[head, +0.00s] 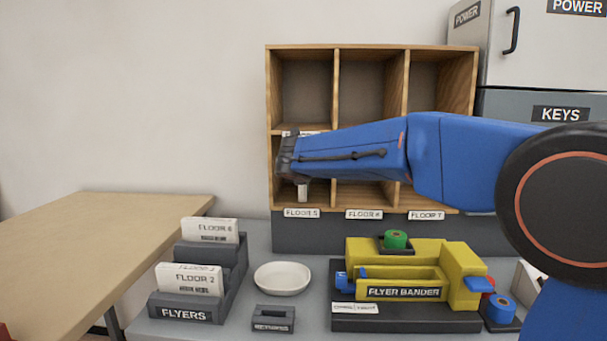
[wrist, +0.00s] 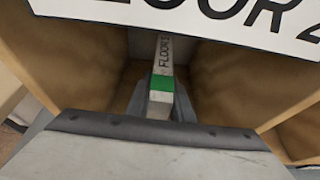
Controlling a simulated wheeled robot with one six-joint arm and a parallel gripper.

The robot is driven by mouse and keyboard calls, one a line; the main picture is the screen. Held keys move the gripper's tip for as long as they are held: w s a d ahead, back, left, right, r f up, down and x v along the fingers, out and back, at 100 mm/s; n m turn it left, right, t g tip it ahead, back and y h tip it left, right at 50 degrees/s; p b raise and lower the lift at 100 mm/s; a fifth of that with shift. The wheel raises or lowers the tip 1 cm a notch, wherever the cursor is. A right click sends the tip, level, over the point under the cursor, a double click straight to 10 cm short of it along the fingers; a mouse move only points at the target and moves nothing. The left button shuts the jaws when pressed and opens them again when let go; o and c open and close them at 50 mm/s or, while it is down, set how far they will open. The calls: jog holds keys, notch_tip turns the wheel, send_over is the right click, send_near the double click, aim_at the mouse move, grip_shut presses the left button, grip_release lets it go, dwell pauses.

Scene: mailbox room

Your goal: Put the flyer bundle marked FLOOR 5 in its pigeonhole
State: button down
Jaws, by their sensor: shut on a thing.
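My gripper (head: 293,180) is in front of the lower-left pigeonhole (head: 321,197), above the FLOOR 5 label (head: 301,213). It is shut on a narrow white flyer bundle (head: 302,191) that hangs at the opening. In the wrist view the bundle (wrist: 160,98) stands edge-on between the grey fingers (wrist: 162,90), with a green band and FLOOR lettering; its number is hard to read. Wooden walls flank it there, and how far it is inside is unclear. A large label reading FLOOR 2 (wrist: 250,18) is at the top of the wrist view.
The flyers holder (head: 180,306) holds bundles marked FLOOR 2 (head: 190,280) and apparently FLOOR 6 (head: 210,230). A white dish (head: 282,278) and a yellow flyer bander (head: 405,280) stand on the grey counter. My arm hides part of the rack (head: 370,48).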

jog(key=shift+f, duration=0.15)
jog(key=c, duration=1.5)
grip_release()
